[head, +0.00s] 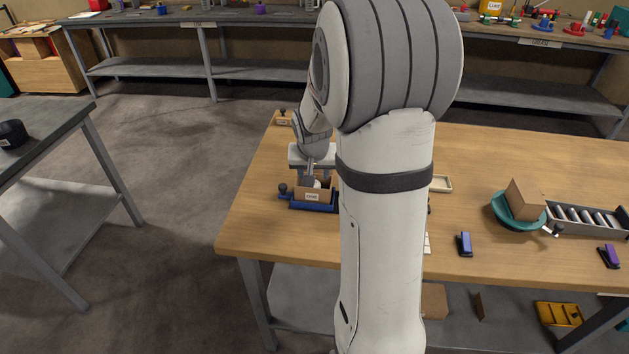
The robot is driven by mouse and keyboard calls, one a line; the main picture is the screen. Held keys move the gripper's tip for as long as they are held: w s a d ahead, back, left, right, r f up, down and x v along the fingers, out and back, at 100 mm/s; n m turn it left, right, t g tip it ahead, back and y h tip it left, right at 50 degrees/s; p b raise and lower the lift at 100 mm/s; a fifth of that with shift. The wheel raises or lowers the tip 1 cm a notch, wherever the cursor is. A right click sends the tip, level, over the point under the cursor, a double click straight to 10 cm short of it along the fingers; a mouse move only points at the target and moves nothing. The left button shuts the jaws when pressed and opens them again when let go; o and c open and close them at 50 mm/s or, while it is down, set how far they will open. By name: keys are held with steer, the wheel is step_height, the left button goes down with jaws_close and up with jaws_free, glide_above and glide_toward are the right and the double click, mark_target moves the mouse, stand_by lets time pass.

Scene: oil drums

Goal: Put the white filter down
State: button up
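My gripper (311,172) points down at an open cardboard box (327,190) on the wooden table, near its left end. The box has a white label on its front and sits in a blue holder (309,206). A small white thing (317,184) shows at the gripper's tip, at the box's opening. It may be the white filter, but it is too small to be sure. My fingers are too small and partly hidden to show whether they are open or shut. My own arm hides the middle of the table.
To the right on the wooden table (480,160) are a white tray (441,184), a blue clamp-like piece (464,244), a teal round stand (507,214) bearing a brown box (525,199), and a roller track (585,219). A grey table (42,137) stands left across clear floor.

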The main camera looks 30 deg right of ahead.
steer(key=s+a+r+n, duration=0.1)
steer(key=s+a+r, duration=0.2)
steer(key=s, duration=0.5)
steer(key=s+a+r+n+g+y, duration=0.1)
steer(key=s+a+r+n, duration=0.1)
steer(key=s+a, duration=0.4)
steer(key=s+a+r+n+y, duration=0.1)
steer(key=s+a+r, duration=0.3)
steer(key=s, duration=0.5)
steer(key=shift+s+a+n, duration=0.3)
steer(key=shift+a+n, duration=0.3)
steer(key=shift+a, duration=0.15)
